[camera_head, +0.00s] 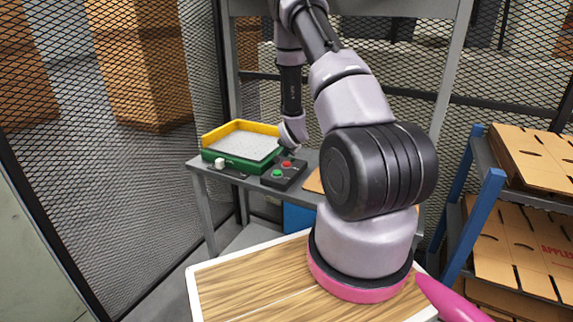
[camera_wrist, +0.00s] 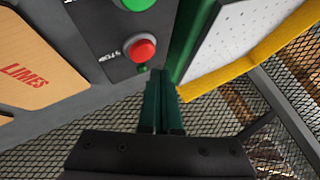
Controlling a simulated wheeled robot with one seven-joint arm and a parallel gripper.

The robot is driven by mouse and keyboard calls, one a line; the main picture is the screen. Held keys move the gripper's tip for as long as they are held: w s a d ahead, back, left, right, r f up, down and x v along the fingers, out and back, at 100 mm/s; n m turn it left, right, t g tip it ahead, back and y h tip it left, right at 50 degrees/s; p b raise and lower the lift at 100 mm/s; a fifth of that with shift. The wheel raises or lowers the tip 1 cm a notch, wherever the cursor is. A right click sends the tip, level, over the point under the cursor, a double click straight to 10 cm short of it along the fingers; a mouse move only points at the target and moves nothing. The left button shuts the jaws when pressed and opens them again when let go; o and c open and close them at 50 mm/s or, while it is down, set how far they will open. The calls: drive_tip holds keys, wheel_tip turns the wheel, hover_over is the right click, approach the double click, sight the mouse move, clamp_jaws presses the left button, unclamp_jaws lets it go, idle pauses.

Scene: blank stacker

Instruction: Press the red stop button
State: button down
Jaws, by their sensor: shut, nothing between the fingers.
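The red stop button (camera_wrist: 141,49) is round and sits on a dark control box (camera_wrist: 110,40) in the wrist view, with a green button (camera_wrist: 136,3) beside it at the top edge. In the head view the red button (camera_head: 286,163) and the green button (camera_head: 277,173) show on the box on the grey table. My gripper (camera_wrist: 157,78) is shut and empty. Its fingertips lie just below the red button in the wrist view; whether they touch the box I cannot tell. In the head view my wrist hides the gripper.
A green and yellow tray (camera_head: 240,160) with a pale perforated bed stands left of the control box. A cardboard blank marked LIMES (camera_wrist: 28,72) lies on the other side. A blue rack (camera_head: 470,200) with cardboard stands at right. Mesh fencing (camera_head: 100,180) encloses the area.

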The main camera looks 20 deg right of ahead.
sight(286, 165)
drive_tip(key=shift+r, duration=1.95)
drive_tip(key=shift+r, duration=0.1)
